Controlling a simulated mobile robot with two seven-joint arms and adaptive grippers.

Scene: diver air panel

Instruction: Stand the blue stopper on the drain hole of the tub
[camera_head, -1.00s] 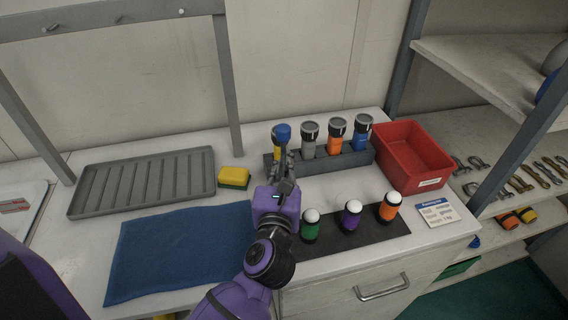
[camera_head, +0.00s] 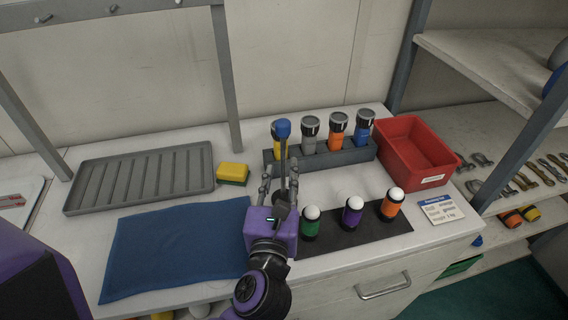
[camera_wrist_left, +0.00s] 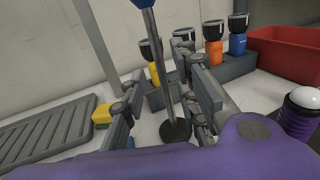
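The blue stopper has a blue knob (camera_head: 283,128), a thin grey rod and a dark round base (camera_wrist_left: 176,131). It looks upright on the white counter, in front of the torch rack. My left gripper (camera_head: 279,180) has its fingers spread, one on each side of the rod; in the left wrist view (camera_wrist_left: 165,105) gaps show between the rod and the fingers. The knob stands above the fingers. I cannot make out a tub with a drain hole. My right gripper is not in view.
A grey rack (camera_head: 326,157) with several torches stands behind the stopper, beside a red bin (camera_head: 416,150). White-topped bottles stand on a dark mat (camera_head: 373,233) at right. A yellow sponge (camera_head: 232,173), grey ribbed tray (camera_head: 139,178) and blue towel (camera_head: 175,250) lie left.

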